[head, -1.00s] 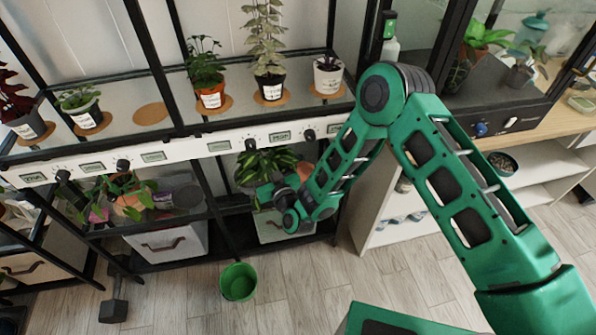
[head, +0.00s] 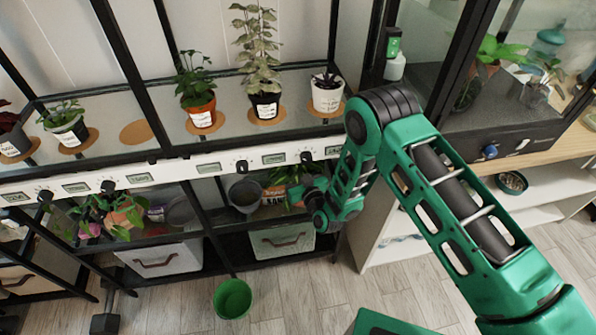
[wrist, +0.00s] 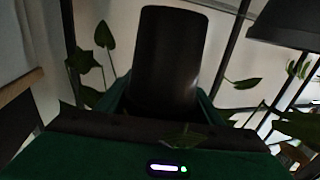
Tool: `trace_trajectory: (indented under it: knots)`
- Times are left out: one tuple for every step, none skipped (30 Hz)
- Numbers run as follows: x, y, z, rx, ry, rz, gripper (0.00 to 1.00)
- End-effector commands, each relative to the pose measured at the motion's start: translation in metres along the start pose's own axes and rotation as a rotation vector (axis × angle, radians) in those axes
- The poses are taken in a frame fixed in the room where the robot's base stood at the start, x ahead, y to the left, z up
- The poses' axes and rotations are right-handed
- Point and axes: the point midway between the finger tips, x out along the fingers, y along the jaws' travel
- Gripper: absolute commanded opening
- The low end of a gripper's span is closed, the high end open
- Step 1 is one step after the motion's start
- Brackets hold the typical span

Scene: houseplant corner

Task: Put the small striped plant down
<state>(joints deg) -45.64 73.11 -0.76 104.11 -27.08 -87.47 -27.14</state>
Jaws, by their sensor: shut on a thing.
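My gripper (head: 305,190) is in front of the lower shelf, below the control strip, at the end of my green arm. It is shut on a potted plant, the small striped plant as far as I can tell. In the head view, green leaves (head: 284,174) show just beyond the gripper; its pot is hidden there. In the wrist view a dark pot (wrist: 166,60) stands between the green finger parts, with leaves around it. The stripes are not clear. On the upper shelf, a round cork mat (head: 136,132) is bare, between two potted plants.
Upper-shelf neighbours are a plant in an orange pot (head: 200,115), a tall pale plant (head: 262,80) and a white pot (head: 327,95). Black posts and the white control strip (head: 170,172) edge the shelves. A green bucket (head: 232,298) stands on the floor.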

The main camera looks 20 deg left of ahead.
Motion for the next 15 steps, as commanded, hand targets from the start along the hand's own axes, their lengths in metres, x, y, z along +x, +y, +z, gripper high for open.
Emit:
trace_trajectory:
  knots:
    - [0.0, 0.007, 0.005, -0.002, -0.001, 0.0, 0.25]
    - [0.001, 0.01, 0.008, -0.002, 0.0, -0.001, 0.25]
    - [0.002, 0.014, 0.01, -0.001, 0.0, -0.001, 0.25]
    - [0.002, 0.016, 0.011, -0.001, 0.001, -0.001, 0.25]
    - [0.002, 0.018, 0.012, -0.001, 0.001, -0.001, 0.25]
    - [0.002, 0.02, 0.013, -0.001, 0.001, -0.001, 0.25]
    - [0.002, 0.021, 0.013, 0.0, 0.001, -0.001, 0.25]
    - [0.002, 0.021, 0.014, 0.0, 0.001, -0.001, 0.25]
    - [0.002, 0.022, 0.016, 0.001, 0.0, -0.001, 0.25]
    - [0.002, 0.022, 0.019, 0.001, 0.0, -0.001, 0.25]
    - [0.002, 0.022, 0.021, 0.001, -0.001, -0.001, 0.25]
    - [0.002, 0.022, 0.026, 0.001, -0.001, -0.001, 0.25]
    - [0.002, 0.022, 0.029, 0.001, 0.0, -0.001, 0.25]
    - [0.002, 0.022, 0.034, 0.001, -0.001, -0.001, 0.25]
    - [0.002, 0.022, 0.04, 0.001, -0.001, 0.0, 0.25]
